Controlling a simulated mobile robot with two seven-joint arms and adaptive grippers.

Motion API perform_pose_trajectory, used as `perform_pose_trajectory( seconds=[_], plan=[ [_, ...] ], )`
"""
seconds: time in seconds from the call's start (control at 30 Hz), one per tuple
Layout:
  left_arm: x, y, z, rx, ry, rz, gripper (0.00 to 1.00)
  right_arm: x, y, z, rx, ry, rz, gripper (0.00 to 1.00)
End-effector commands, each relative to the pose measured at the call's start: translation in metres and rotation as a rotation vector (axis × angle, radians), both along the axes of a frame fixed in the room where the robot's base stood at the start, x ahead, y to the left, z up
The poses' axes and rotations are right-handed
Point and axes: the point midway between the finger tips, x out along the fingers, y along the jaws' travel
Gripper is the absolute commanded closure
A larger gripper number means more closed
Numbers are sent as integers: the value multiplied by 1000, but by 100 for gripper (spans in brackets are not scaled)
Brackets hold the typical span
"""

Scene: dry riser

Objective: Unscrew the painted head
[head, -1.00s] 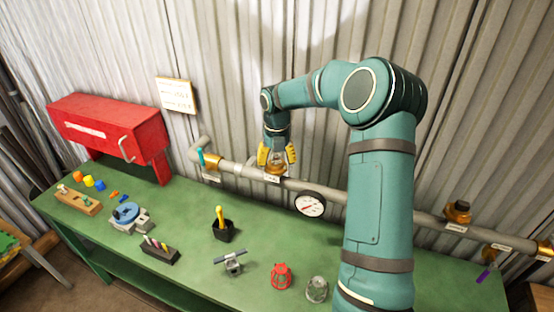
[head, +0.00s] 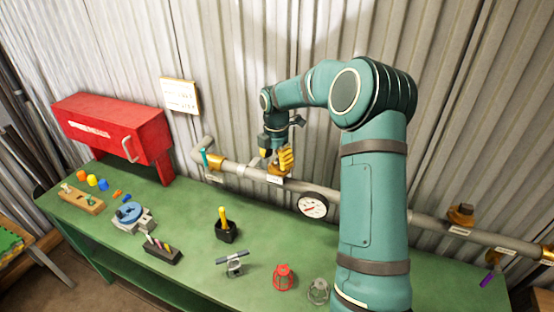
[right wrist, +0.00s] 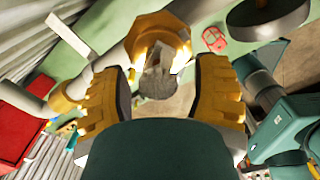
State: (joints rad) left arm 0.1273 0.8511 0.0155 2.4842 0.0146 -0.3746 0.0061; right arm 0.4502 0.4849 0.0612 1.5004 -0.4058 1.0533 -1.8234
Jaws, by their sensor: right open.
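The painted head (right wrist: 156,78) shows in the right wrist view as a pale grey, rough piece at the mouth of a brass fitting (right wrist: 155,35) on the grey pipe. In the head view this brass fitting (head: 279,171) is at the middle of the pipe, and the head is hidden by my fingers. My right gripper (head: 276,157) is over it, with yellow pads. In the right wrist view my right gripper (right wrist: 160,85) is open, one finger on each side of the head, with gaps showing. My left gripper is not in view.
The pipe (head: 375,208) runs along the corrugated wall with a gauge (head: 313,205) and another brass fitting (head: 461,214).

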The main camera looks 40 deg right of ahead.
Motion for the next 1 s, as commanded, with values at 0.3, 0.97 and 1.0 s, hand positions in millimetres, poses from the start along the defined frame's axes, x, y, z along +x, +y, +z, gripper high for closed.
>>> perform_pose_trajectory(
  seconds=[0.3, 0.97, 1.0],
  plan=[
    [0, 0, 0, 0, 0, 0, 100, 4, -1, 0, -1, 0, -305, 38],
    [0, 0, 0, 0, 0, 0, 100, 6, -1, 0, 0, 0, -506, 100],
    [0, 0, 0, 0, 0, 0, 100, 6, -2, 0, 0, 0, -506, 100]
  ],
)
